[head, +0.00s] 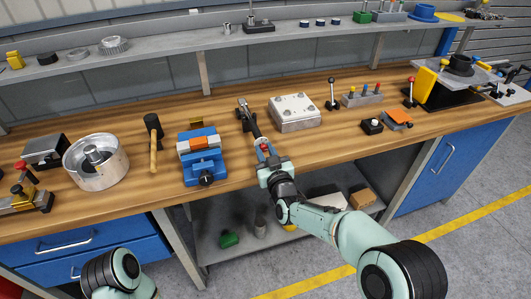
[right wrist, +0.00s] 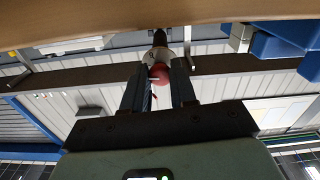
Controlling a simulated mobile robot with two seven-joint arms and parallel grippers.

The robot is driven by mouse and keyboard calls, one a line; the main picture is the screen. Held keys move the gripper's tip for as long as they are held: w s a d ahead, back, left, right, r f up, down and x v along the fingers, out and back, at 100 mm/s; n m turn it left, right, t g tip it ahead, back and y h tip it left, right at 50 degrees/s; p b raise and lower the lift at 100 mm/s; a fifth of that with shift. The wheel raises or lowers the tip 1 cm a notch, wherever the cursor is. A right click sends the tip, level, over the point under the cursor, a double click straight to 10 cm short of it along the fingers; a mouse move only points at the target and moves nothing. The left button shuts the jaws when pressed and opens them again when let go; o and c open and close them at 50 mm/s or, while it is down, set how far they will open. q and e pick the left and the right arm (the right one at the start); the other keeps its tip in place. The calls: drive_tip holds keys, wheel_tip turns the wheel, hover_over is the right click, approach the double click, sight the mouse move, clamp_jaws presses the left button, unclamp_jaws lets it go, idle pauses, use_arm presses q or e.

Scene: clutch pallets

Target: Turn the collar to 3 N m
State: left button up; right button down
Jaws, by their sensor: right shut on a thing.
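A torque wrench (head: 251,121) with a dark shaft lies on the wooden bench, its head end pointing to the back. At its near end is a red collar (head: 264,147). My right gripper (head: 265,151) is shut on the collar, reaching in from the front edge of the bench. In the right wrist view the red collar (right wrist: 160,74) sits between the two fingers, with a pale ring (right wrist: 157,53) just beyond it. The scale marks on the wrench cannot be read. My left gripper is not in view; only part of my left arm shows at bottom left.
A blue vise (head: 204,167) stands left of the wrench, and a mallet (head: 153,140) lies beyond it. A metal block plate (head: 294,113) is close on the right. A small black box (head: 372,126) lies farther right. Bare bench lies between vise and wrench.

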drive_tip(key=n+b, duration=0.1)
drive_tip(key=n, duration=0.3)
drive_tip(key=n+b, duration=0.1)
drive_tip(key=n, duration=0.3)
drive_tip(key=shift+n, duration=0.3)
drive_tip(key=n, duration=1)
drive_tip(key=shift+n, duration=0.3)
drive_tip(key=c, duration=0.9)
unclamp_jaws()
drive_tip(key=shift+d, duration=0.1)
